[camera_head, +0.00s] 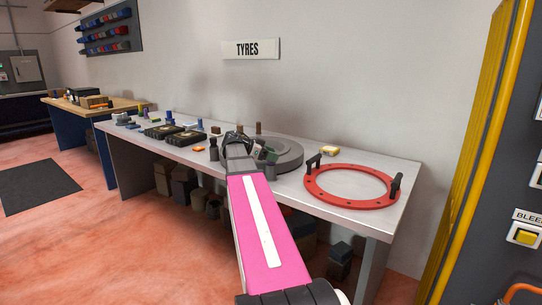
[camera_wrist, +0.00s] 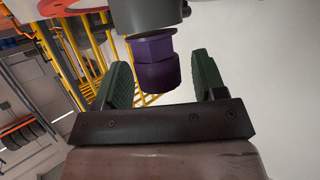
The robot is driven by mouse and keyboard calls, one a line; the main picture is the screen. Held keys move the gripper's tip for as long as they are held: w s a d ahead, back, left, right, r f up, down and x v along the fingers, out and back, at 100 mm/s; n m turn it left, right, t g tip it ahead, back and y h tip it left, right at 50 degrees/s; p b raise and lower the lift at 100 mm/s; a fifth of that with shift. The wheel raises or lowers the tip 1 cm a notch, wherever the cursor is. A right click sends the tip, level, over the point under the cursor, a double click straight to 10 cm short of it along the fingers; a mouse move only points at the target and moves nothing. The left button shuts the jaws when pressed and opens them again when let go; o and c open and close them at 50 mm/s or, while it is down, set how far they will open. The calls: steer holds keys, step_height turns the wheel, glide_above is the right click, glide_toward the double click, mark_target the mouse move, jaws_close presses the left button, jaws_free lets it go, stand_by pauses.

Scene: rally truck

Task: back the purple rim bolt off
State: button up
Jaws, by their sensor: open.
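The purple rim bolt (camera_wrist: 155,62) shows in the wrist view as a faceted head with a wider collar, below a grey cylindrical part (camera_wrist: 150,14). My gripper (camera_wrist: 162,66) is open, with one green-padded finger on each side of the bolt. A gap shows on both sides, wider on the right, and neither pad visibly touches it. In the head view my gripper (camera_head: 262,152) is over the bench beside a dark grey round disc (camera_head: 289,160). My arm and gripper hide part of that area, and I cannot make out the bolt there.
A red ring (camera_head: 350,201) with two black upright handles lies at the right of the grey bench (camera_head: 326,210). A yellow block (camera_head: 330,150) lies behind it. Black cases (camera_head: 184,138) and small parts fill the left. A dark cabinet with yellow rails (camera_head: 480,150) stands at the right.

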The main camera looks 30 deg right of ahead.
steer(key=c, duration=0.9)
steer(key=shift+s+n+t+h, duration=0.1)
steer(key=shift+n+t+h, duration=0.2)
steer(key=shift+n+t, duration=0.1)
steer(key=shift+n+t, duration=0.9)
steer(key=shift+t, duration=0.2)
steer(key=shift+n+t, duration=1.7)
steer(key=shift+t, duration=0.3)
steer(key=o, duration=0.9)
